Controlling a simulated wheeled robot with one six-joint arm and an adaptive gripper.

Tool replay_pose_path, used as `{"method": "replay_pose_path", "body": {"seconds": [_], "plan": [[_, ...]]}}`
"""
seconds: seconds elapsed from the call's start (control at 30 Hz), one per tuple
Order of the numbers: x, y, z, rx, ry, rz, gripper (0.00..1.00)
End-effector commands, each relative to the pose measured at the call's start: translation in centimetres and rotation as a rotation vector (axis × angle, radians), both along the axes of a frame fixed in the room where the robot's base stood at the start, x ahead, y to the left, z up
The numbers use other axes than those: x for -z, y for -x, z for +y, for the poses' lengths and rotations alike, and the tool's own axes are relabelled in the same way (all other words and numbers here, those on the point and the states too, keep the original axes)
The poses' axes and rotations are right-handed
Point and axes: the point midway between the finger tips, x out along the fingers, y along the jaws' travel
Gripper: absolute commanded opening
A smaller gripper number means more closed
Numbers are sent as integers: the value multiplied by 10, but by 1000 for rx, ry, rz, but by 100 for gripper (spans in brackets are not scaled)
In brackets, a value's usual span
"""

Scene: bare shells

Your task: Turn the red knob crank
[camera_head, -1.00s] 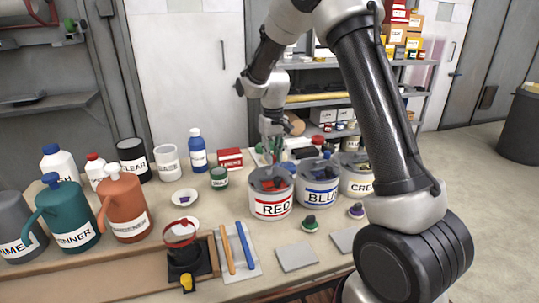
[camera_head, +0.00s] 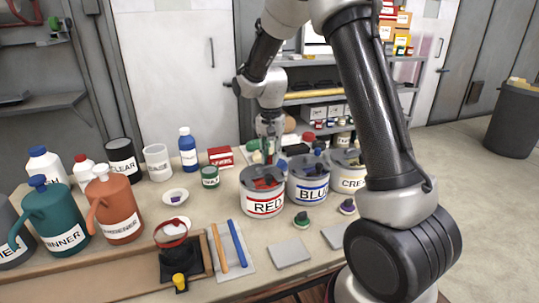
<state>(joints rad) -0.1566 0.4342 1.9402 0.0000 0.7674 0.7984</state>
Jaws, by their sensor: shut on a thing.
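The white can labelled RED (camera_head: 263,203) stands upright on the bench, with a dark top bearing red parts (camera_head: 268,182). I take these red parts to be the red knob crank, but they are small and partly lost against the dark top. My gripper (camera_head: 268,158) points down at the back of this can, below the grey wrist. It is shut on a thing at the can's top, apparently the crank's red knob. The fingertips are small and blurred, so the exact contact is unclear.
The BLUE can (camera_head: 307,190) and the CREAM can (camera_head: 346,183) stand close on the right. A black stand with a red ring (camera_head: 172,235) is at front left. Orange and blue rods (camera_head: 236,243) lie beside it. Jugs (camera_head: 114,222) and bottles crowd the left.

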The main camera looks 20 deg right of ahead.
Motion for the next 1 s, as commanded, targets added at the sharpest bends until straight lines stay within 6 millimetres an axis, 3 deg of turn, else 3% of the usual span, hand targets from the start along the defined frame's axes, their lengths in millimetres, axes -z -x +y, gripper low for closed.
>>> {"method": "replay_pose_path", "body": {"seconds": [0.6,0.63,0.73,1.0], "plan": [[-1,1,0,39,0,-1,0],[-1,1,0,39,0,-1,24],[-1,1,0,39,0,-1,42],[0,2,0,39,0,0,43]]}}
